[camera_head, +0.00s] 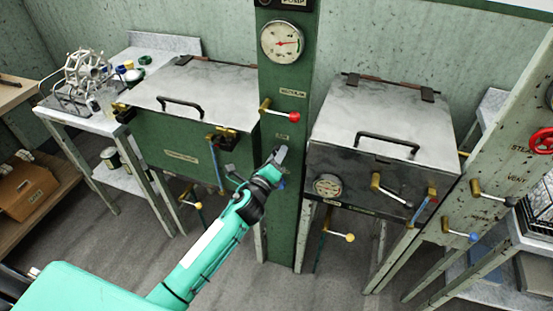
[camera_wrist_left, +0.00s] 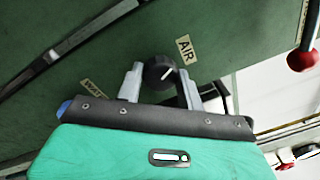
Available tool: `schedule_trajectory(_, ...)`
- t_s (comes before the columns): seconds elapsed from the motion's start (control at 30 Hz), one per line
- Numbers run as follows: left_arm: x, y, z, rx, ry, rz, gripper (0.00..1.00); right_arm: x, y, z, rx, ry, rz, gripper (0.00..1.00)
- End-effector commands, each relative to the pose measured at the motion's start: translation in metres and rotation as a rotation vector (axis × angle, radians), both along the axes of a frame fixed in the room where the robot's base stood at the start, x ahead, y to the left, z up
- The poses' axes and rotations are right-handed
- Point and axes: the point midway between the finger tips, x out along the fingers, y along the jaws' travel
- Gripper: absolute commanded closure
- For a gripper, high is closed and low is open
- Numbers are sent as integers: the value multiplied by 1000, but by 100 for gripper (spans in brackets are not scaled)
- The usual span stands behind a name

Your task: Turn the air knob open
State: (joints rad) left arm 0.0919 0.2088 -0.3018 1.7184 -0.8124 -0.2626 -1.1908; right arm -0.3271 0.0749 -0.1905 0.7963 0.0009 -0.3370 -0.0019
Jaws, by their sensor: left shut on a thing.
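The air knob (camera_wrist_left: 158,72) is a small round black knob with a white mark pointing to the upper right in the left wrist view. A plate reading AIR (camera_wrist_left: 184,48) sits beside it on the green panel. My left gripper (camera_wrist_left: 160,84) has one finger on each side of the knob and is shut on it. In the head view my left gripper (camera_head: 279,156) is at the green column (camera_head: 281,225), below a small label plate (camera_head: 283,137), and the knob is hidden there. My right gripper is not in view.
A red-tipped lever (camera_head: 290,118) sticks out of the column above my gripper, beneath a round gauge (camera_head: 283,42). Lidded basins stand at left (camera_head: 215,85) and right (camera_head: 385,110) of the column. A second plate (camera_wrist_left: 92,88), partly hidden, is left of the knob.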

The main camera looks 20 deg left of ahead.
Motion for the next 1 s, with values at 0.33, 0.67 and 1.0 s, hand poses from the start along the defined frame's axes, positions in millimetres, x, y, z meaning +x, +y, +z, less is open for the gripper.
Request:
schedule_trajectory(0.33,0,-1,-2,-334,12,1,85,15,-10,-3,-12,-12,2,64)
schedule_trajectory(0.67,0,-1,-2,-648,23,2,85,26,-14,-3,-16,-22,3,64)
schedule_trajectory(1.0,0,-2,-2,-927,33,1,85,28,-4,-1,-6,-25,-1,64)
